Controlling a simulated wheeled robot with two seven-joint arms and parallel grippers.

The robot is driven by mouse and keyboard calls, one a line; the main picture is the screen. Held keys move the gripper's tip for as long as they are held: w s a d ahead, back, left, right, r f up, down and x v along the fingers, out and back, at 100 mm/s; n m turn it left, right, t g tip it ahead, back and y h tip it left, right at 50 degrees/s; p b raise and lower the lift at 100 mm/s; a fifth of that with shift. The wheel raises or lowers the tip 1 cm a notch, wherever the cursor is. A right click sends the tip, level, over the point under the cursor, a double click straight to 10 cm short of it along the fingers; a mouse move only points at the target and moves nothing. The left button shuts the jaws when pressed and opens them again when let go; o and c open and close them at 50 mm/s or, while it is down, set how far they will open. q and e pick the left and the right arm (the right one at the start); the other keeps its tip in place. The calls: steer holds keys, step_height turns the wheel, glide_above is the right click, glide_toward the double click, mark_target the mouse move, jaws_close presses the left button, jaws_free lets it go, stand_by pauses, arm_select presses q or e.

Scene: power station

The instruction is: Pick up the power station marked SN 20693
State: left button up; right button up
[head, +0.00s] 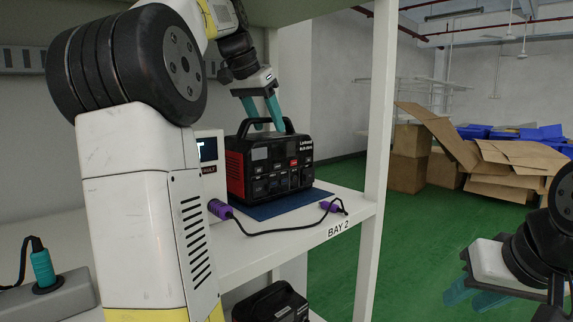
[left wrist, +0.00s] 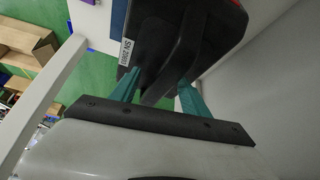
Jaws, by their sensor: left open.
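The black and red power station (head: 270,165) stands upright on a blue mat (head: 265,208) on the BAY 2 shelf. Its black handle (head: 243,127) arches over the top. My left gripper (head: 268,126) is open above it, teal fingers pointing down at the handle. In the left wrist view the fingers (left wrist: 160,78) are apart, with the dark power station (left wrist: 150,35) and its handle between and beyond them. A small white label (left wrist: 128,50) on it appears to read SN 20693. My right gripper (head: 478,292) hangs at the lower right, away from the shelf; its finger gap is unclear.
A black cable with purple plugs (head: 332,205) runs along the shelf front to a white box marked FAULT (head: 210,160). A white shelf post (head: 378,120) stands right of the power station. Another dark unit (head: 270,303) sits below. Cardboard boxes (head: 410,160) lie beyond on green floor.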

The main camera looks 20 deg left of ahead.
arm_select(q)
steer(key=shift+f, duration=0.25)
steer(key=shift+c, duration=0.4)
jaws_close()
steer(key=shift+a, duration=0.1)
stand_by(1.0)
steer(key=shift+r, duration=0.2)
